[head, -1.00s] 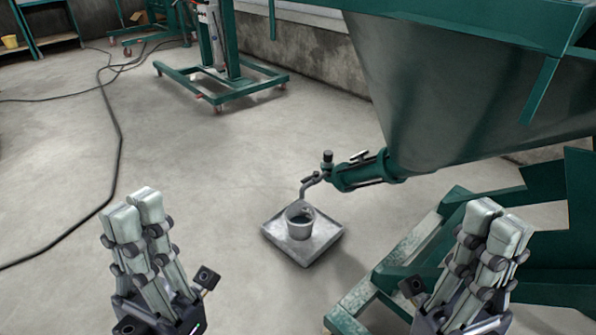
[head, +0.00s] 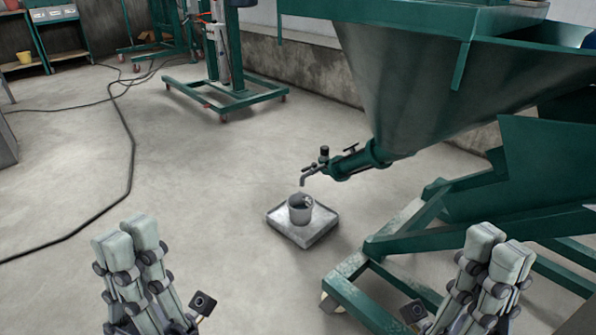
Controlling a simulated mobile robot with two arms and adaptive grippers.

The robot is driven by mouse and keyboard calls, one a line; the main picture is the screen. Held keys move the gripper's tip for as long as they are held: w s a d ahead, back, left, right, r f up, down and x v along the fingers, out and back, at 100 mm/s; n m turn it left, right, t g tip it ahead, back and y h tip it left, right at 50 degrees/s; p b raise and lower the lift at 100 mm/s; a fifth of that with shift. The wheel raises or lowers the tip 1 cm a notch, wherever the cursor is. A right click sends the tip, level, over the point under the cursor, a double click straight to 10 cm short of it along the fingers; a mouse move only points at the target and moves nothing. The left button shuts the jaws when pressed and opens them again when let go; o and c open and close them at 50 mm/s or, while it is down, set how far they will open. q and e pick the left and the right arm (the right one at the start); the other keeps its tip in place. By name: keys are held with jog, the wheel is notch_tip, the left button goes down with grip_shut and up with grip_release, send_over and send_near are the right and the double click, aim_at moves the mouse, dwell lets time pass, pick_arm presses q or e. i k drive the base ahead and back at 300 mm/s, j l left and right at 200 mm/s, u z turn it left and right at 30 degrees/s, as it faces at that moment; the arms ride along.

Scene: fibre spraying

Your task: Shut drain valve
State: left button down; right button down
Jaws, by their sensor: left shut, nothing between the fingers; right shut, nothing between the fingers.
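The drain valve (head: 324,155) sits at the end of a green pipe (head: 352,163) under the large green hopper (head: 410,90). It has a small dark knob on top and a bent grey spout pointing down. A lever also shows further along the pipe. My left gripper (head: 126,236) is shut and empty at the lower left, well apart from the valve. My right gripper (head: 500,246) is shut and empty at the lower right, in front of the hopper's frame.
The green hopper frame (head: 440,215) fills the right side near my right gripper. A black cable (head: 128,165) lies on the floor at the left. A green wheeled stand (head: 225,98) is at the back. The concrete floor left of the tray is clear.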

aim_at(314, 165)
jog(key=z, duration=1.45)
jog(key=i+j, duration=0.15)
jog(key=j, duration=0.4)
jog(key=i+j, duration=0.15)
jog(key=j, duration=0.4)
jog(key=i+j, duration=0.2)
jog(key=j, duration=0.3)
jog(key=i+j, duration=0.15)
jog(key=j, duration=0.4)
jog(key=i+j, duration=0.15)
jog(key=j, duration=0.4)
jog(key=i+j, duration=0.15)
jog(key=j, duration=0.4)
jog(key=i+j, duration=0.15)
jog(key=j, duration=0.4)
jog(key=i+j, duration=0.2)
jog(key=j, duration=0.3)
jog(key=l, duration=0.6)
